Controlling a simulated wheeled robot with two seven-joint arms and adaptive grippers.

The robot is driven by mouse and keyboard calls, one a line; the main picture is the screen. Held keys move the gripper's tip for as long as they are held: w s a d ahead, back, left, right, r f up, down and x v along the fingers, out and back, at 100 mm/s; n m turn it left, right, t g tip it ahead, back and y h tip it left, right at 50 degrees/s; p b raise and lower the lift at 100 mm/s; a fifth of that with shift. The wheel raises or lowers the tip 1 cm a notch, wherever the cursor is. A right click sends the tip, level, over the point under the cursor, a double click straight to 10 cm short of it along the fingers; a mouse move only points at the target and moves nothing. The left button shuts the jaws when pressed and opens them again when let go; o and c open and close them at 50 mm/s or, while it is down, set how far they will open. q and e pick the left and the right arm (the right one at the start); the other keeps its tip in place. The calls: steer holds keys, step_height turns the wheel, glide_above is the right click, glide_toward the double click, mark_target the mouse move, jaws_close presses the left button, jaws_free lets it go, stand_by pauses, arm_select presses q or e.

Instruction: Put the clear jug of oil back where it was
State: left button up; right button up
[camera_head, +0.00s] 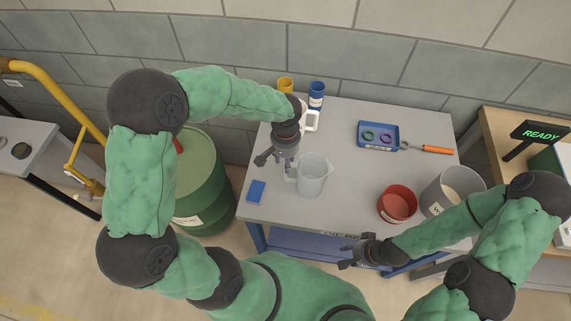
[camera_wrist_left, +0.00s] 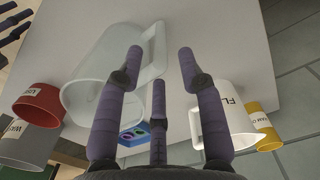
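The clear jug (camera_head: 313,178) stands upright on the grey table, its handle on the left side. It also shows in the left wrist view (camera_wrist_left: 100,80), with its handle (camera_wrist_left: 157,48). I cannot make out the oil level in it. My left gripper (camera_head: 272,162) is open and empty, just left of and behind the jug, near the handle. In the left wrist view its fingers (camera_wrist_left: 160,62) are spread, with the handle close to the left finger; contact cannot be told. My right gripper (camera_head: 346,256) is open and empty at the table's front edge.
A white labelled jug (camera_head: 312,122), a yellow can (camera_head: 285,83) and a blue can (camera_head: 317,91) stand at the back left. A blue block (camera_head: 256,192) lies at the left. A blue tray (camera_head: 364,146), red bowl (camera_head: 397,207) and grey bucket (camera_head: 437,197) occupy the right. The table centre is clear.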

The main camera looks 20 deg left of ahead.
arm_select(q)
step_height(320, 180, up, 8)
steer(key=shift+f+p, duration=0.2)
steer(key=shift+p, duration=0.45)
